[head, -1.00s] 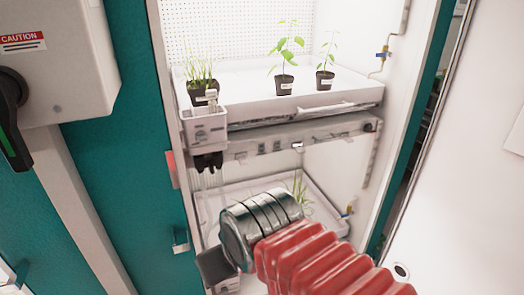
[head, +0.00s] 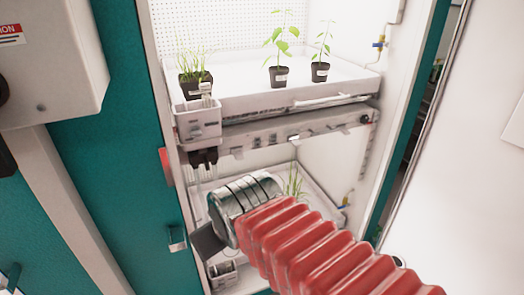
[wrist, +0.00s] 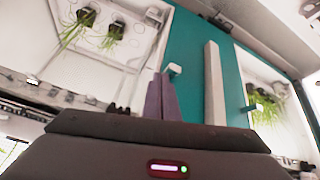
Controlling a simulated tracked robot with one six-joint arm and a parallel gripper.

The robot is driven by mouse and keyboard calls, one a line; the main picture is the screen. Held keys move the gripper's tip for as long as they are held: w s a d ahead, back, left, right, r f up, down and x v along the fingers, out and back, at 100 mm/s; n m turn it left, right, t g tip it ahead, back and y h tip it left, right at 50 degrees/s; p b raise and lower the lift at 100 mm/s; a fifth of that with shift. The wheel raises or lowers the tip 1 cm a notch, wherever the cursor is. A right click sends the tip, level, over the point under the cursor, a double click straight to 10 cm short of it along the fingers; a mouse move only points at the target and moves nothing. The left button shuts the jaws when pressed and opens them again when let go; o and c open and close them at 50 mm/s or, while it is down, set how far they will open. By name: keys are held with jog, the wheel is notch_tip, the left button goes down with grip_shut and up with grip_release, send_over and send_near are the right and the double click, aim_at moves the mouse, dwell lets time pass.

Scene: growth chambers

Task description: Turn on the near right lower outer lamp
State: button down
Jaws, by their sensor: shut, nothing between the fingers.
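In the head view, a pale fixture bar (head: 325,133) with several small switches or fittings runs under the upper shelf of an open growth chamber. A round dark knob (head: 366,118) sits at its right end. I cannot tell which of these belongs to the near right lower outer lamp, or whether that lamp is lit. My gripper (wrist: 162,97) shows in the wrist view as two purple-grey fingers close together, shut and empty.
The upper tray (head: 330,88) holds three potted plants. A grey caddy (head: 198,122) and black clips (head: 203,157) hang at the left. A lower tray (head: 325,210) holds another plant. A teal frame (head: 120,180) stands left, and a white panel (head: 460,170) right.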

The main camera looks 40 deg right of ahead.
jog(key=w+d+f+n+t+h, duration=0.1)
jog(key=w+d+n+t+h, duration=0.3)
jog(key=w+d, duration=1.05)
jog(key=w+d+f+n+t, duration=0.1)
jog(key=d+f+n+t, duration=0.1)
jog(key=d+n, duration=0.3)
jog(key=d+f+n+t, duration=0.2)
jog(key=d+n, duration=0.3)
jog(key=d, duration=0.4)
jog(key=shift+w+t+y, duration=0.35)
jog(key=shift+t+y, duration=0.05)
jog(key=shift+t, duration=0.4)
jog(key=shift+d, duration=0.1)
jog(key=shift+w, duration=0.1)
